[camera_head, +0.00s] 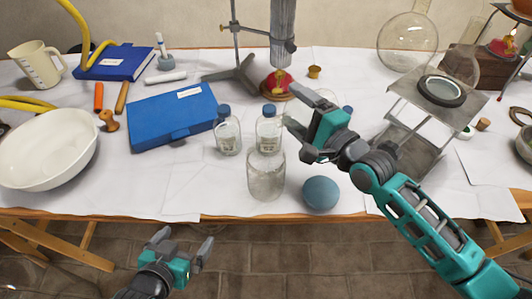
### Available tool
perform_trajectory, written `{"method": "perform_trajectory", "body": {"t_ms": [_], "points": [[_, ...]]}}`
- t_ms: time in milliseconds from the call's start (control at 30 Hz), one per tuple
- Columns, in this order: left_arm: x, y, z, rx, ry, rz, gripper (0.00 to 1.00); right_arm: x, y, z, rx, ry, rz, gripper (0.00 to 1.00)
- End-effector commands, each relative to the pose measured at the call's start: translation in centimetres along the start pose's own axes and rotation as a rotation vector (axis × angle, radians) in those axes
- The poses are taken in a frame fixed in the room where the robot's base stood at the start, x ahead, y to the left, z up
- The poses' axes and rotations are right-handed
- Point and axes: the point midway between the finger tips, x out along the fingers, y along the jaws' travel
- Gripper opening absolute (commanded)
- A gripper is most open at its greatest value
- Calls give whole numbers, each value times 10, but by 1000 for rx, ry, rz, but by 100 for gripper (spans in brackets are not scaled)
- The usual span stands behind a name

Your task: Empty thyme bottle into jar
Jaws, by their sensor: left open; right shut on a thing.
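The jar (266,182), clear, open and apparently empty, stands upright near the table's front edge. Directly behind it is an upright glass bottle (269,133) with a blue cap and pale label. A similar blue-capped bottle (228,137) stands to its left. The labels are too small to read. My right gripper (290,106) reaches in from the right, its fingertips at the right side of the bottle behind the jar. My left gripper (184,243) is open and empty, in front of the table edge.
Another blue cap (348,109) shows behind my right gripper. A blue-grey ball (321,193) lies right of the jar. A blue case (172,115), a white bowl (45,150) and a metal stand (412,135) surround the area. Bare tabletop lies left of the jar.

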Motion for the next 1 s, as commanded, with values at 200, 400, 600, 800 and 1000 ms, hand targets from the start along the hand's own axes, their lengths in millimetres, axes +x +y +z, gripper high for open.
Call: {"method": "perform_trajectory", "body": {"t_ms": [200, 400, 600, 800, 1000], "points": [[-1, 0, -1, -1, -1, 1, 100, 0, -3, 0, -15, -1, -5, 28], [-2, 0, -2, -1, -1, 1, 100, 0, -4, 1, -28, -1, -6, 28], [-3, 0, -3, -1, -1, 1, 100, 0, -5, 1, -41, -1, -6, 28], [-3, 0, -4, -1, -1, 1, 100, 0, -6, 1, -53, -1, -6, 28], [-4, 0, -5, -1, 0, 0, 100, 0, -6, 1, -66, -1, -7, 28]]}}
